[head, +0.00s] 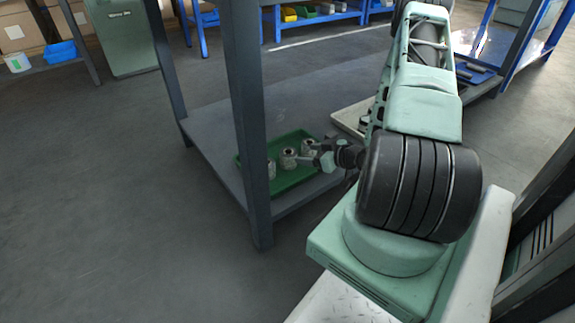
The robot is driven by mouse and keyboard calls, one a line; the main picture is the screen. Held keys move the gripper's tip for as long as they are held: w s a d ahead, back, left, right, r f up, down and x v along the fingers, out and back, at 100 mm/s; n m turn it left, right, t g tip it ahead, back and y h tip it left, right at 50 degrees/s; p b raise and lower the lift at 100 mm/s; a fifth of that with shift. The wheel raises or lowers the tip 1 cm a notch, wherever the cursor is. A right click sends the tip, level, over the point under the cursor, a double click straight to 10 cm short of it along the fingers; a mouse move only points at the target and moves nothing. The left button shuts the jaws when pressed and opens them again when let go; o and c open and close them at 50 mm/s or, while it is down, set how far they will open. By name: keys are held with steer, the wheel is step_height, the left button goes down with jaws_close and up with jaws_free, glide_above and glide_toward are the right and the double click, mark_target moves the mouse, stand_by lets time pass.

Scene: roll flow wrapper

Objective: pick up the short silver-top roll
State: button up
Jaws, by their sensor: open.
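Several small pale rolls stand on a green tray (296,181) on the lower shelf of a grey rack. One roll (288,159) stands in the middle, another (308,146) stands behind it to the right, and a third (271,169) is partly hidden by the rack post. They are too small to tell which is short with a silver top. My gripper (312,154) reaches in from the right at about roll height. It is open, with its fingers close to the right-hand rolls; I cannot tell whether they touch or surround one.
The grey rack post (248,120) stands in front of the tray's left part. The grey shelf (215,130) is bare left of and behind the tray. A pale board (352,118) with dark parts lies right of the tray, partly behind my arm.

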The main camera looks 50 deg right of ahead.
mark_target(285, 152)
steer(key=b+x, duration=0.2)
steer(key=x, duration=0.2)
steer(key=shift+w+f, duration=0.2)
steer(key=shift+w, duration=0.1)
steer(key=shift+w+f+b, duration=0.4)
steer(key=shift+b, duration=0.25)
steer(key=b+x, duration=0.3)
steer(key=shift+d+f, duration=0.15)
steer(key=shift+f, duration=0.15)
steer(key=shift+w, duration=0.45)
steer(key=shift+r, duration=0.1)
steer(key=c, duration=0.8)
